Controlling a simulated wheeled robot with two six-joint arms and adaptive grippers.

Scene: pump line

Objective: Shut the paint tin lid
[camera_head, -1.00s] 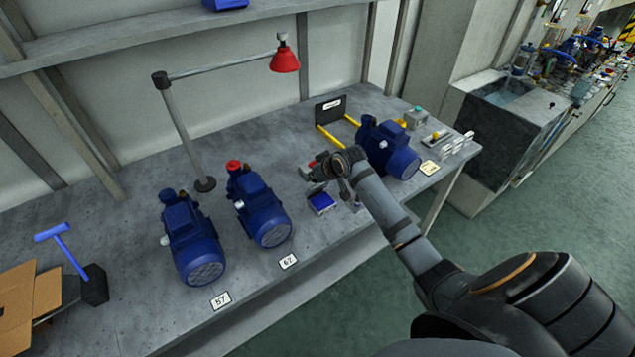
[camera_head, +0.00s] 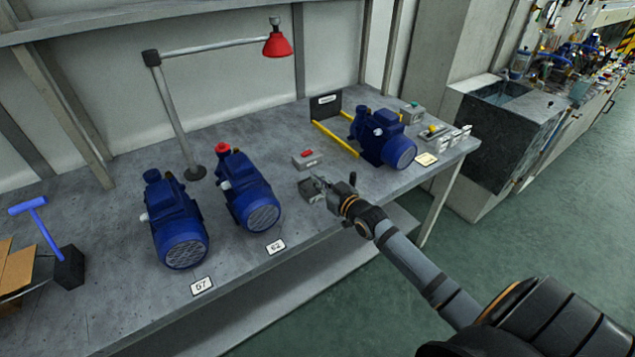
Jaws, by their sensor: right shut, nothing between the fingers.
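The paint tin (camera_head: 306,191) is a small grey box-like thing on the bench near its front edge, right of the two blue pumps. Its top now looks grey and flat, with no blue paint showing, so the lid appears down. My right gripper (camera_head: 321,184) is shut and empty. Its fingertips are at the tin's right side, over or against the lid; I cannot tell if they touch. The gripper hides part of the tin. My left gripper is not in view.
Blue pumps (camera_head: 177,222) and (camera_head: 247,190) stand to the left, and another blue pump (camera_head: 383,138) is at the back right by yellow rails (camera_head: 335,138). A red lamp (camera_head: 277,46) hangs above.

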